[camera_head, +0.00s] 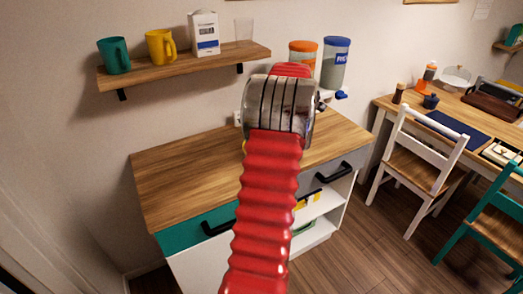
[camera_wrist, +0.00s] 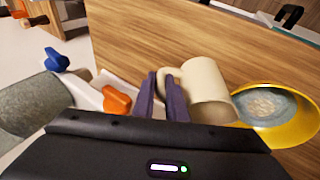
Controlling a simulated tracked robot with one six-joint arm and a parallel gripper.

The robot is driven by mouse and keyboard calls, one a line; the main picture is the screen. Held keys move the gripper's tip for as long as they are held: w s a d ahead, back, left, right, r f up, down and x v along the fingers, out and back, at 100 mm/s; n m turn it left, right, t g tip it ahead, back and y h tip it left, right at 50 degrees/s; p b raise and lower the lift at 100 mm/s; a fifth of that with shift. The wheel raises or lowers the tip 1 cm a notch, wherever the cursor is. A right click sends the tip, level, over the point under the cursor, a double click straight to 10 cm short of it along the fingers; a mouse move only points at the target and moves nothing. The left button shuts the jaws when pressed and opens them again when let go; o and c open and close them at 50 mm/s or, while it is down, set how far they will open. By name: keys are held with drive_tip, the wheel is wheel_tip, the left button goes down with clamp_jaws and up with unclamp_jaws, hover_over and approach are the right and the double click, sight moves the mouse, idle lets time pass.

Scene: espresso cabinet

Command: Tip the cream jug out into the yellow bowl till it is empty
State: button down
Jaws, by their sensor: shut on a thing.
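The cream jug (camera_wrist: 205,88) is a plain cream cylinder in the middle of the wrist view. My gripper (camera_wrist: 160,82) is shut on the jug's handle, with its purple fingers on either side. The yellow bowl (camera_wrist: 308,132) is close to the right of the jug, with pale, grainy contents inside. In the head view my red arm hides the jug, my gripper and nearly all of the bowl.
The wooden cabinet top (camera_head: 185,180) is clear at the left. Dispensers with orange (camera_head: 303,46) and blue (camera_head: 336,41) lids stand behind. A wall shelf (camera_head: 180,66) holds a teal mug, a yellow mug, a carton and a glass. A table with chairs is at right.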

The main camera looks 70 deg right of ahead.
drive_tip(key=shift+m+t+y, duration=0.3)
drive_tip(key=shift+t+y, duration=0.3)
drive_tip(key=shift+t, duration=0.1)
drive_tip(key=shift+s+d+f, duration=0.25)
drive_tip(key=shift+s+f, duration=0.05)
drive_tip(key=shift+f, duration=0.3)
drive_tip(key=shift+s+d+f, duration=0.2)
drive_tip(key=shift+s+f, duration=0.05)
drive_tip(key=shift+f, duration=0.3)
drive_tip(key=shift+s+d+f, duration=0.25)
drive_tip(key=shift+s+f, duration=0.05)
drive_tip(key=shift+f, duration=0.3)
drive_tip(key=shift+s+d+f+t+y+b, duration=0.5)
drive_tip(key=shift+s+f+t+b, duration=0.1)
drive_tip(key=shift+f+t, duration=0.15)
drive_tip(key=shift+s+d+f+m+t+y+b, duration=0.15)
drive_tip(key=shift+s+d+f+t+y+b, duration=0.15)
drive_tip(key=shift+f, duration=0.2)
drive_tip(key=shift+s+d+f+m+t+y+b, duration=0.1)
drive_tip(key=shift+s+d+f+m+t+y, duration=0.1)
drive_tip(key=shift+f+t+y, duration=0.2)
